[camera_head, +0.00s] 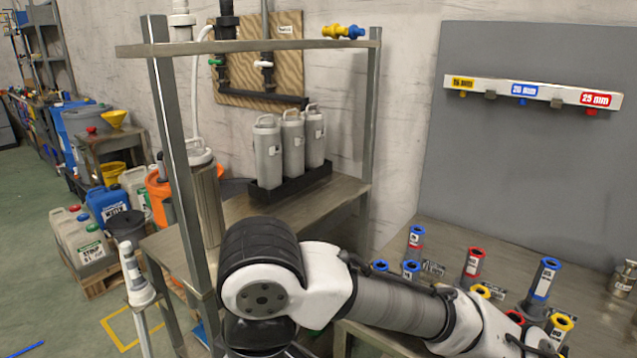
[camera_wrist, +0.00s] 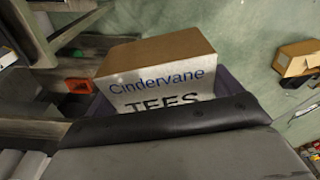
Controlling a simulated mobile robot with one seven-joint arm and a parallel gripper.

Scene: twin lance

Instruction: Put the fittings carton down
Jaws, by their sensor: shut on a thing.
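The fittings carton (camera_wrist: 155,60) shows in the wrist view, a brown cardboard box with a pale face printed "Cindervane TEES". Its lower part is hidden behind the dark padded edge of my gripper (camera_wrist: 170,120), which fills the front of the picture. My gripper is shut on the carton; where its fingers touch is not clear. Dark purple-grey edges show on both sides of the carton; I cannot tell what they belong to. In the head view my arm reaches to the lower right, and neither gripper nor carton shows.
Green floor lies beyond the carton, with another cardboard box (camera_wrist: 297,62) at right and an orange-red item (camera_wrist: 78,86) at left. In the head view, a bench (camera_head: 600,325) holds several blue-, red- and yellow-ringed fittings. A shelf frame (camera_head: 290,212) carries grey canisters (camera_head: 268,155).

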